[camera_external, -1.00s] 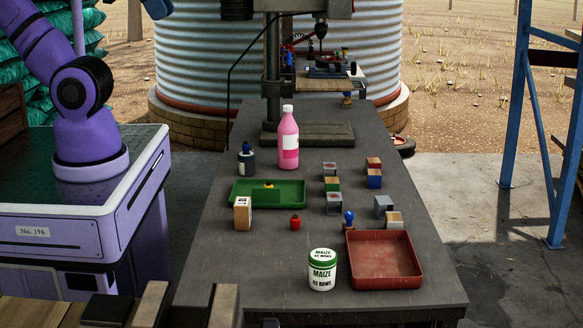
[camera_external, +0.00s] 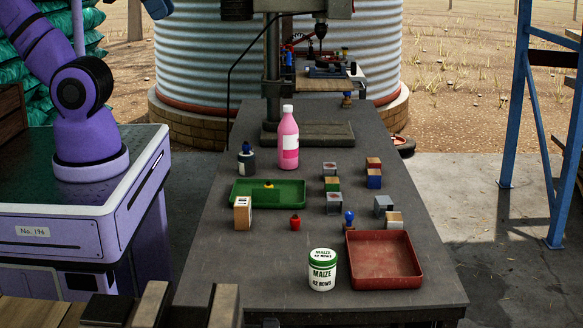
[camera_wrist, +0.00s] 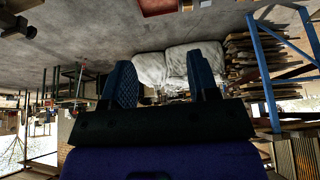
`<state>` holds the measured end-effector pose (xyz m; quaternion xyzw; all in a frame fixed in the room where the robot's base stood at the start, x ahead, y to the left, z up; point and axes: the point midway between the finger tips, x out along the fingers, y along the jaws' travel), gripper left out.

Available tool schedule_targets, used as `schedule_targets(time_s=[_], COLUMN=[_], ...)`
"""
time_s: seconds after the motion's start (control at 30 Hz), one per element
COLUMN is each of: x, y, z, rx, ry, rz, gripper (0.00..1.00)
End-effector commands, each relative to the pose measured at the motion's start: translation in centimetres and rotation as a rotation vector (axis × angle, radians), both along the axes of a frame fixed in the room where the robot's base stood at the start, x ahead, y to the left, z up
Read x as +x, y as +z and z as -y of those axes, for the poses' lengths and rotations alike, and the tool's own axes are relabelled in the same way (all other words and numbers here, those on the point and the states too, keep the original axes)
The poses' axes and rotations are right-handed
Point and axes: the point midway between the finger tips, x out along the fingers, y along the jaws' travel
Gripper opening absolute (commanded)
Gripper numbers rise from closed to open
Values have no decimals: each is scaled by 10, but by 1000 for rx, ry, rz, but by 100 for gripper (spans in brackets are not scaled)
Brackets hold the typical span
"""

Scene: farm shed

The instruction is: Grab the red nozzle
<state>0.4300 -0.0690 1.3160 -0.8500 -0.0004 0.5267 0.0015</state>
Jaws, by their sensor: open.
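The red nozzle (camera_external: 295,223) is a small red piece with a darker tip. It stands on the grey table between a tan block with a white label and a blue-knobbed piece, in front of the green tray. My gripper (camera_wrist: 162,82) shows in the wrist view with its two dark blue fingers spread apart and nothing between them. The gripper is outside the external view, where only part of my purple arm shows at the left. The wrist view does not show the nozzle.
A green tray (camera_external: 238,203), a pink bottle (camera_external: 288,140), a dark bottle (camera_external: 246,161), a maize jar (camera_external: 322,272), a red tray (camera_external: 384,286) and several small blocks stand on the table (camera_external: 250,285). A drill press (camera_external: 272,75) stands at the back. The front left tabletop is clear.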

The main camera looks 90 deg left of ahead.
Motion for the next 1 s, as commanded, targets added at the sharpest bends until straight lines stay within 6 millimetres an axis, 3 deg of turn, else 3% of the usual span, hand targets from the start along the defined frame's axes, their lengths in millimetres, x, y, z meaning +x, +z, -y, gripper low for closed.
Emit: schedule_targets(time_s=[0.5, 0.63, 0.77, 1.0], x=[0, 8, 32, 93], y=[0, -1, -6, -29], z=[0, -1, -4, -16], rx=[0, 1, 1, 0], ry=[0, 5, 18, 52], rz=[0, -10, -37, -99], gripper=[60, 60, 60, 60])
